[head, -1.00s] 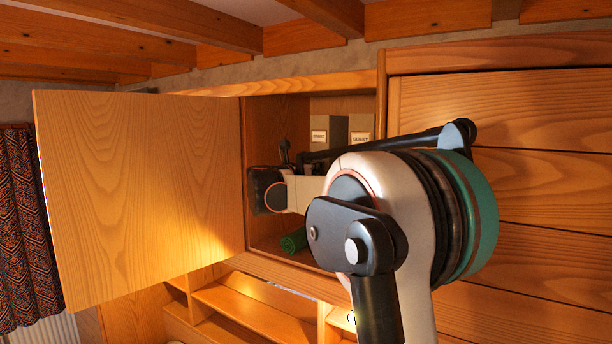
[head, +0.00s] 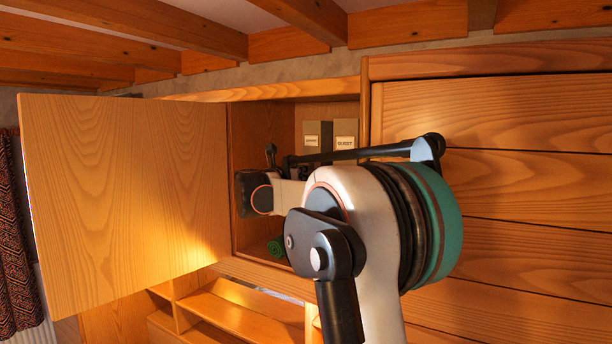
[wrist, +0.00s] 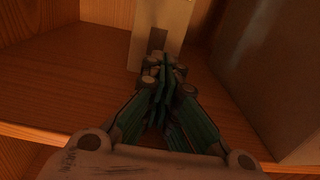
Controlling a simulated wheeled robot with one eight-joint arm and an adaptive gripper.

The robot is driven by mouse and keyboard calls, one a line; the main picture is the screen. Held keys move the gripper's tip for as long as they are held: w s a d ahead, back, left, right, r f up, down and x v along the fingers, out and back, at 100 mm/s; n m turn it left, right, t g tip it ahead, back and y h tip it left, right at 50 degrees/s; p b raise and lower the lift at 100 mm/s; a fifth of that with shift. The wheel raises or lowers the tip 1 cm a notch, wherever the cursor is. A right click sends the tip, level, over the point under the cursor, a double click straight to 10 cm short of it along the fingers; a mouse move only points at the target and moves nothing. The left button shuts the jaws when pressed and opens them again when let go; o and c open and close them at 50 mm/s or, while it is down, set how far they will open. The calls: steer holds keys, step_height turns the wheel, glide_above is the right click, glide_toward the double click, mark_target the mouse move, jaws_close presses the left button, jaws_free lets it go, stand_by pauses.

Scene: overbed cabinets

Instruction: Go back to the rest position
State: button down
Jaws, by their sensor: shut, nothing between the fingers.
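My gripper (wrist: 162,85) shows in the wrist view with its green fingers together and nothing between them. It is in front of or inside the open overbed cabinet, pointing at a pale upright box file (wrist: 160,30); I cannot tell whether the tips touch it. In the head view my arm reaches into the open cabinet (head: 262,125), and the arm hides the fingers. The cabinet's door (head: 125,200) stands wide open to the left.
Two labelled grey files (head: 345,138) stand at the back of the cabinet. Open shelves (head: 240,308) are below, closed panels (head: 530,180) to the right, ceiling beams above, and a patterned curtain (head: 15,240) at far left.

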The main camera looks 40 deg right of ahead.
steer(key=b+v, duration=0.2)
steer(key=v, duration=0.7)
steer(key=shift+a, duration=0.2)
